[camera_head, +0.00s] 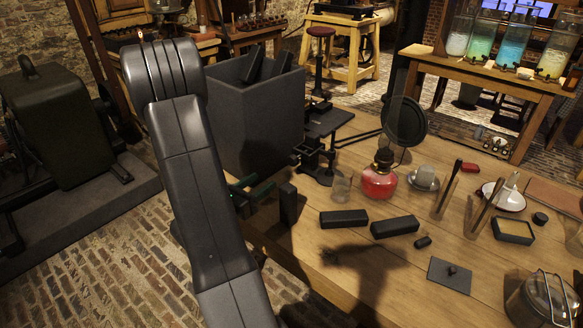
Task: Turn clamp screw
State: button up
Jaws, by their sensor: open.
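My arm rises through the left-centre of the head view and covers part of the bench behind it. I cannot make out my gripper or its fingertips; they do not show. A dark green metal piece (254,191), perhaps part of a clamp, shows at the bench's left edge, just right of my arm and partly hidden by it. No screw head can be told there. A black upright block (288,204) stands close to its right. A black metal stand (314,160) with a flat top is behind the block.
A large dark box (262,128) with slabs sticking up stands behind my arm. The wooden bench (400,270) holds a red lamp (379,180), black blocks (344,219), a glass (342,188) and a jar (541,300). Brick floor lies left of it.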

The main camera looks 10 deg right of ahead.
aim_at(291, 162)
jog(key=m+b, duration=0.1)
jog(key=m, duration=0.5)
jog(key=shift+f+b, duration=0.1)
jog(key=shift+b, duration=0.2)
jog(key=m, duration=0.3)
jog(key=shift+s+d+m+b, duration=0.1)
jog(key=shift+m+b, duration=0.2)
jog(key=p+x, duration=0.1)
jog(key=x, duration=1.2)
jog(key=shift+w+d, duration=0.25)
jog(key=c, duration=1)
